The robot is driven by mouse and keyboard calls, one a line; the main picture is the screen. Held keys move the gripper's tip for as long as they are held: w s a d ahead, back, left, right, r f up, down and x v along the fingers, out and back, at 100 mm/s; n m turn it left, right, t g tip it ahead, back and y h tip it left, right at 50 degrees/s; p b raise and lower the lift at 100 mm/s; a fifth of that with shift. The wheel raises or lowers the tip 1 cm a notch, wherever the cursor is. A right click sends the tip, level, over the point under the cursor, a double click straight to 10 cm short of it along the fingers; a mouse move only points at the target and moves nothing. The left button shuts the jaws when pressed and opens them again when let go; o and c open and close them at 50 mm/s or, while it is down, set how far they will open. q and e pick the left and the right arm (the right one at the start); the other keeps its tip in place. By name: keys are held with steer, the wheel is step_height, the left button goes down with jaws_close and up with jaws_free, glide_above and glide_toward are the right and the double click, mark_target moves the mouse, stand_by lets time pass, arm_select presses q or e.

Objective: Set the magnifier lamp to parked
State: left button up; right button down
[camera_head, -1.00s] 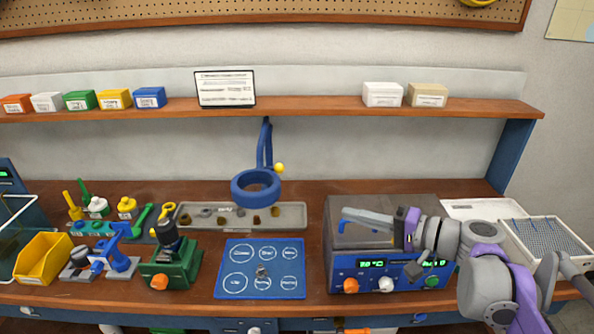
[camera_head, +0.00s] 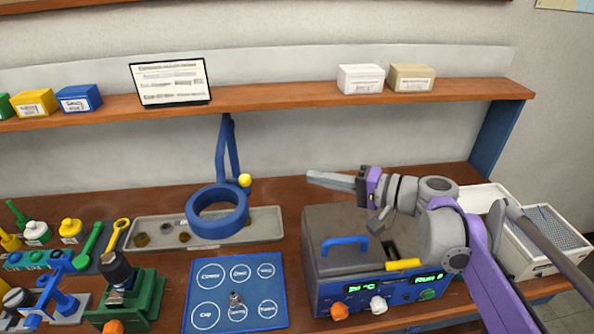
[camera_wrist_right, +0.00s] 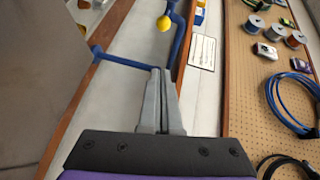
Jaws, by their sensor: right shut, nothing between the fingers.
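The magnifier lamp is a blue ring head (camera_head: 217,211) on a blue folding arm that hangs from beneath the shelf. The ring sits over the parts tray, and a yellow ball knob (camera_head: 245,180) is at its arm joint. My right gripper (camera_head: 312,180) is shut and empty, pointing left above the grey-topped bench unit, to the right of the knob and apart from it. In the right wrist view the shut fingers (camera_wrist_right: 156,72) point toward the yellow knob (camera_wrist_right: 164,23) and the blue arm, with a gap between. My left gripper is out of view.
The grey-topped unit (camera_head: 345,213) with a blue handle and green displays stands below my right arm. A blue mat (camera_head: 208,315) with labelled circles lies at the front. The wooden shelf (camera_head: 290,101) runs above, bearing boxes and a sign. A grey tray (camera_head: 268,222) lies under the ring.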

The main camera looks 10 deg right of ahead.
steer(key=w+a+f, duration=0.2)
steer(key=w+a, duration=0.2)
steer(key=a, duration=0.7)
steer(key=shift+p, duration=0.35)
steer(key=shift+s+a+r, duration=0.1)
steer(key=shift+a, duration=0.05)
